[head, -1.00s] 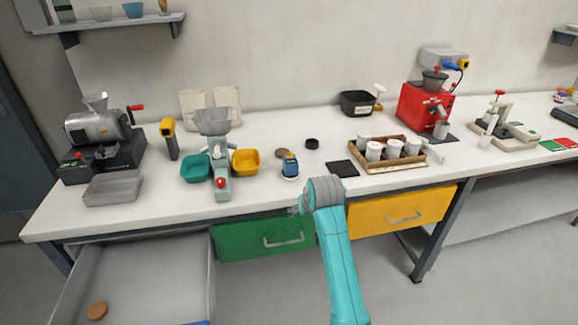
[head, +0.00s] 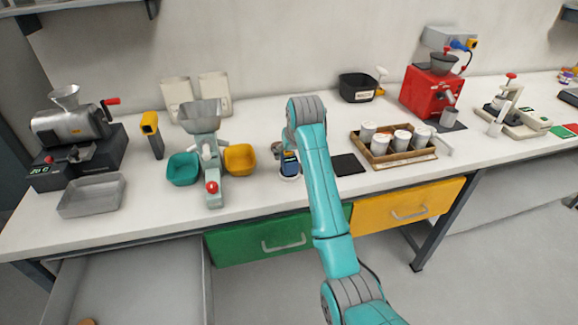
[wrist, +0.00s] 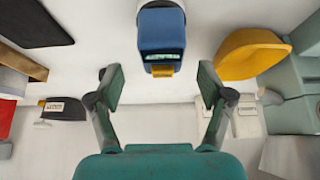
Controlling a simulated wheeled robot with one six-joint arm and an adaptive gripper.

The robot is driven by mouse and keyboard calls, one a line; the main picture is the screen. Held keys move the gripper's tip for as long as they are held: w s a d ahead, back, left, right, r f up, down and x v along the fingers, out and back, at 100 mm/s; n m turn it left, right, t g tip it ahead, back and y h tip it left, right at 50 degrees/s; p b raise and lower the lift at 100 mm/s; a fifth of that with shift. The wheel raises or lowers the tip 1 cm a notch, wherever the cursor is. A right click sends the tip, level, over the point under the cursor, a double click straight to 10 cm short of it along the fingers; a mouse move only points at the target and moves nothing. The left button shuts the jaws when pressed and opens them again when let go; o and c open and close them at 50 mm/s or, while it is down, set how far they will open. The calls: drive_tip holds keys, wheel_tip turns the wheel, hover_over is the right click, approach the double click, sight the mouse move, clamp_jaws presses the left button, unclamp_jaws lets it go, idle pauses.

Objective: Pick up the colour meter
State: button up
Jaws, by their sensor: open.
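The colour meter, as I take it, is a small blue device (head: 289,165) with a display and a white base, standing on the white bench (head: 120,224) left of my arm. In the wrist view the blue meter (wrist: 161,32) is at the top centre, with a yellow patch near its lower edge. My gripper (wrist: 160,88) is open and empty. Its two fingers are spread on either side of the meter's line, with the meter just beyond the tips in the picture. I see no contact. In the head view my arm hides most of the gripper.
A yellow bin (head: 240,158), a teal bin (head: 183,170) and a grey-green hopper machine (head: 205,150) stand left of the meter. A black mat (head: 347,165) and a wooden tray (head: 392,157) of white-lidded jars lie to the right. A grey drawer stands open below left.

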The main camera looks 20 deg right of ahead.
sight(289, 156)
drive_tip(key=shift+x, duration=2.9)
drive_tip(key=shift+a, duration=0.15)
drive_tip(key=shift+c, duration=0.2)
clamp_jaws()
